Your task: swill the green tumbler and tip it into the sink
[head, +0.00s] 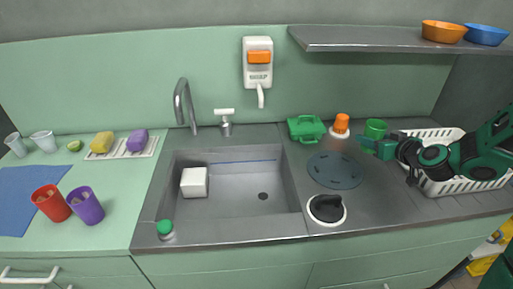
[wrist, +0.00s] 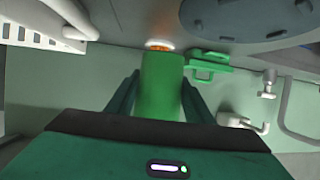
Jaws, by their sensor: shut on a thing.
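The green tumbler (head: 375,129) is at the right of the counter in the head view, by the left end of the white rack. In the wrist view the green tumbler (wrist: 161,88) stands between the two dark green fingers. My gripper (head: 378,146) is shut on it; it also shows in the wrist view (wrist: 160,100). I cannot tell whether the tumbler is clear of the counter. The sink (head: 235,205) is a grey basin left of my gripper, holding a white block (head: 194,182) at its left side. The tap (head: 185,105) stands behind the basin.
An orange-topped bottle (head: 340,127) and a green case (head: 306,128) stand left of the tumbler. A dark round mat (head: 335,170) and a black-and-white round item (head: 327,209) lie between my gripper and the sink. A white rack (head: 447,186) is under my arm. A shelf (head: 370,39) hangs above.

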